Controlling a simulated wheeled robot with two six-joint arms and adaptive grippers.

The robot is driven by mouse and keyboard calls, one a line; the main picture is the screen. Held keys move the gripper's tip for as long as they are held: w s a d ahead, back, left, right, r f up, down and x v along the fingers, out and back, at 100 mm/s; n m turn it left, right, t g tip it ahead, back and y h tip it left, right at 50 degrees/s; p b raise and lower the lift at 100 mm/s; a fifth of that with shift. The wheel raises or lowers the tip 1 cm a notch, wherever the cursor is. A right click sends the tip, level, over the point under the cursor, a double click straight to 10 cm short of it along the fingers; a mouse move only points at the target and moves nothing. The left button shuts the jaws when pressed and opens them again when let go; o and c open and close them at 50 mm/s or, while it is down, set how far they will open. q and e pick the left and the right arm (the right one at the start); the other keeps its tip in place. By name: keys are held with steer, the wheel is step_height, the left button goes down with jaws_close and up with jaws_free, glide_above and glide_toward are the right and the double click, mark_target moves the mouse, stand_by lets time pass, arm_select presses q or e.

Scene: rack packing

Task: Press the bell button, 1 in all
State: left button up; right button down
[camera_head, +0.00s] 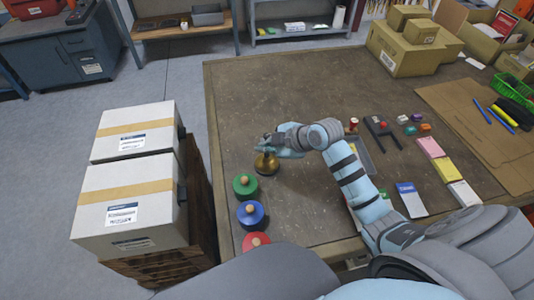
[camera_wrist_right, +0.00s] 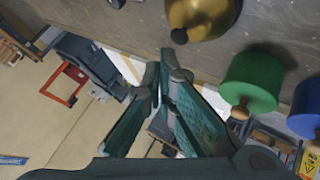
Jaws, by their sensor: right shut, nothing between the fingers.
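The brass bell (camera_head: 266,164) stands on the brown table, near its left edge. My right gripper (camera_head: 265,146) is at the bell's top in the head view, its fingers shut and empty. My left gripper is not in view.
Green (camera_head: 244,186), blue (camera_head: 250,214) and red (camera_head: 256,241) round pieces with wooden knobs stand in a row near the bell. Cartons (camera_head: 402,50) stand at the back right.

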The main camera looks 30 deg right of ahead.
mark_target(266, 156)
steer(key=shift+f, duration=0.4)
steer(key=shift+f+b, duration=0.35)
steer(key=shift+f, duration=0.1)
stand_by(0.5)
stand_by(0.3)
steer(key=shift+r+p, duration=0.9)
steer(key=shift+p, duration=0.05)
step_height(266, 156, up, 5)
steer(key=p, duration=0.5)
steer(key=shift+r, duration=0.1)
stand_by(0.4)
